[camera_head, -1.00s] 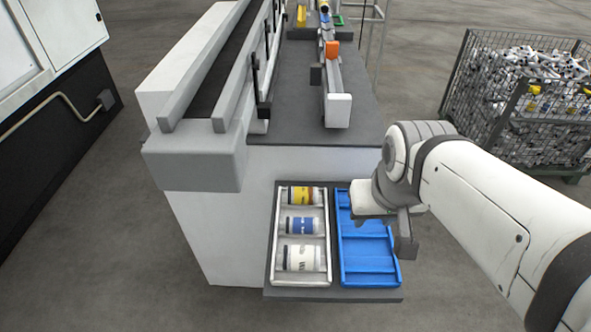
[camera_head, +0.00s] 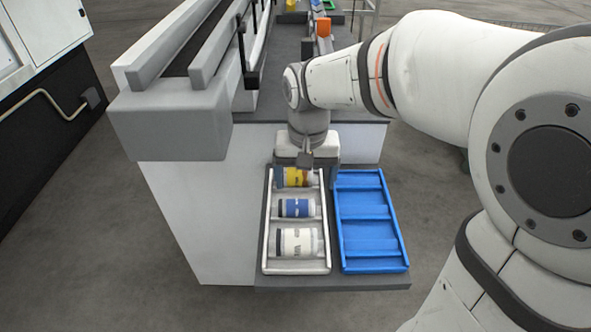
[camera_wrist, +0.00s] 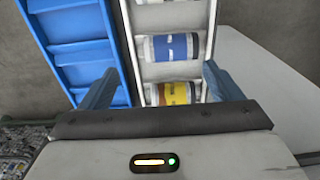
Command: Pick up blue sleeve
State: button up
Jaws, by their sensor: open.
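The blue sleeve (camera_head: 297,208) is a short cylinder with a blue band and white marking. It lies in the middle slot of the white tray (camera_head: 327,238); it also shows in the wrist view (camera_wrist: 174,47). A yellow sleeve (camera_head: 294,178) lies in the slot behind it and a white sleeve (camera_head: 298,242) in the slot in front. My gripper (camera_wrist: 160,85) is open and empty, its two fingers spread over the tray around the yellow sleeve's slot. In the head view my gripper (camera_head: 307,165) is above the back end of the tray, behind the blue sleeve.
An empty blue tray (camera_head: 372,228) with several slots lies to the right of the white tray on the same dark shelf (camera_head: 330,283). The white machine body (camera_head: 195,210) stands to the left. A grey rail structure (camera_head: 165,90) rises behind.

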aim_at(296, 202)
jog(key=shift+w+a+f, duration=0.25)
jog(key=shift+a+f, duration=0.1)
jog(key=shift+f, duration=0.15)
jog(key=shift+w+a+f, duration=0.25)
jog(key=shift+a+f, duration=0.1)
jog(key=shift+f, duration=0.15)
notch_tip(296, 202, down, 7)
jog(key=shift+a+f, duration=0.15)
jog(key=c, duration=1)
jog(key=shift+o, duration=0.2)
